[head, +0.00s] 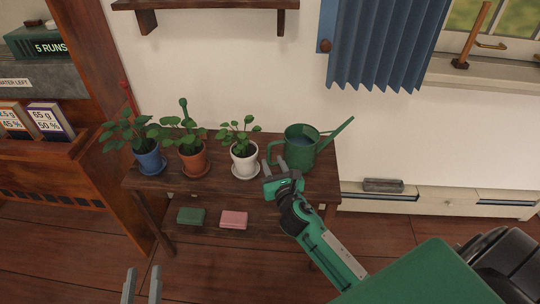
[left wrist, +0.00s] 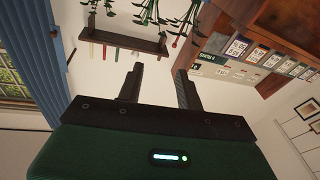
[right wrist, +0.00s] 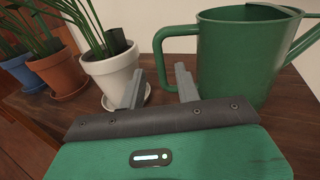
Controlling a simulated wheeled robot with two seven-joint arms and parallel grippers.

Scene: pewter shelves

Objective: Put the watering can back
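The green watering can (head: 302,146) stands upright at the right end of the wooden plant table (head: 313,184), its spout pointing right and its handle to the left. In the right wrist view the can (right wrist: 240,58) is close and large. My right gripper (head: 274,164) is open just in front of the handle. In the right wrist view its fingers (right wrist: 159,70) are apart, with the handle (right wrist: 160,62) showing between and beyond the tips; I cannot tell whether they touch it. My left gripper (head: 142,272) is open and empty at the bottom left, well away from the table.
Potted plants stand left of the can in a white pot (head: 244,161), a terracotta pot (head: 193,161) and a blue pot (head: 150,161). The white pot is close to my right gripper. A green block (head: 191,216) and a pink block (head: 233,219) lie on the lower shelf.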

